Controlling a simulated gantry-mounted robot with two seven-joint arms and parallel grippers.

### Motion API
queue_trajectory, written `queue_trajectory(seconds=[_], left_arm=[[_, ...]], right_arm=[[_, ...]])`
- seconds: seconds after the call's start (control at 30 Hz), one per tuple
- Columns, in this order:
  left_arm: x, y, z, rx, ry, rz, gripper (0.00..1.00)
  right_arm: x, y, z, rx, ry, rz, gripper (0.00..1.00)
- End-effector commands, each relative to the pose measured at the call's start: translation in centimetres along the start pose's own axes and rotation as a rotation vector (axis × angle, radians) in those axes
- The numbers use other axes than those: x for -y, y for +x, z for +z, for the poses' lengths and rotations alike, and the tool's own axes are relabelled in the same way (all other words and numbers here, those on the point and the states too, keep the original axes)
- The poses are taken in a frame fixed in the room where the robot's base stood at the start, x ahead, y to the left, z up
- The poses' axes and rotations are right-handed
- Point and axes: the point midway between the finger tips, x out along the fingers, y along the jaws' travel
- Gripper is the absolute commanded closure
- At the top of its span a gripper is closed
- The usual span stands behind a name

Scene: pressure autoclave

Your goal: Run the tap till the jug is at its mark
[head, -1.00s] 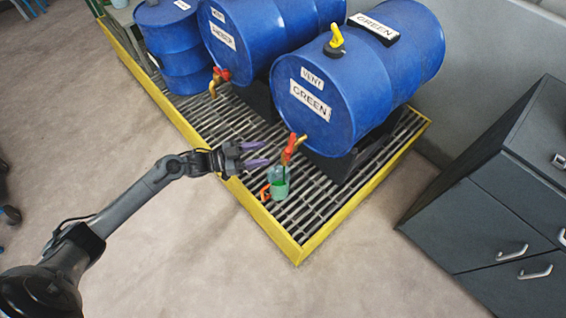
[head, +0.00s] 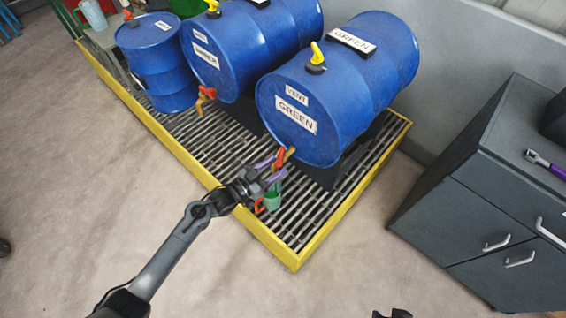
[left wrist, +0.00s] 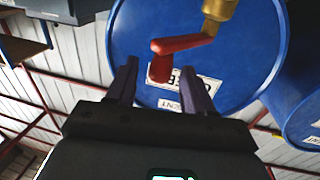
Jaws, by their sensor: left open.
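The blue drum labelled GREEN (head: 299,119) lies on its side on a black cradle. Its brass tap (left wrist: 219,12) has a red lever (left wrist: 180,45), which also shows low on the drum's front in the head view (head: 279,157). The jug (head: 273,201), with green in it and an orange handle, stands on the grating under the tap, partly hidden by my gripper. Its mark and exact level cannot be made out. My left gripper (head: 272,170) is open, its purple fingers close to the lever. In the left wrist view the lever's end appears between the fingertips; contact cannot be told.
A yellow-rimmed grated tray (head: 335,222) holds the drums. Another lying blue drum (head: 226,62) with a tap and an upright drum (head: 158,72) stand to the left. A dark cabinet (head: 470,205) is at right. The floor in front is clear.

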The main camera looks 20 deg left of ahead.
Motion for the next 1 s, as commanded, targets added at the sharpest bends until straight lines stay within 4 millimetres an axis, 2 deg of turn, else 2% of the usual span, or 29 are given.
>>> queue_trajectory(seconds=[0.1, 0.3, 0.7, 1.0], left_arm=[[0.0, 1.7, 0.1, -0.002, 0.001, 0.001, 0.48], [0.0, 3.5, 0.1, 0.000, 0.001, 0.000, 0.48], [0.0, 3.9, 0.0, 0.001, 0.001, 0.001, 0.48], [0.0, 3.9, 0.0, 0.000, 0.001, 0.001, 0.94]], right_arm=[[0.1, 0.6, 0.2, 0.000, 0.001, -0.001, 0.57], [0.1, 0.9, 0.3, 0.001, 0.001, -0.001, 0.57], [-0.1, 1.0, 0.4, 0.002, -0.005, 0.003, 0.57], [-0.1, 1.0, 0.4, 0.002, -0.008, 0.005, 0.57]])
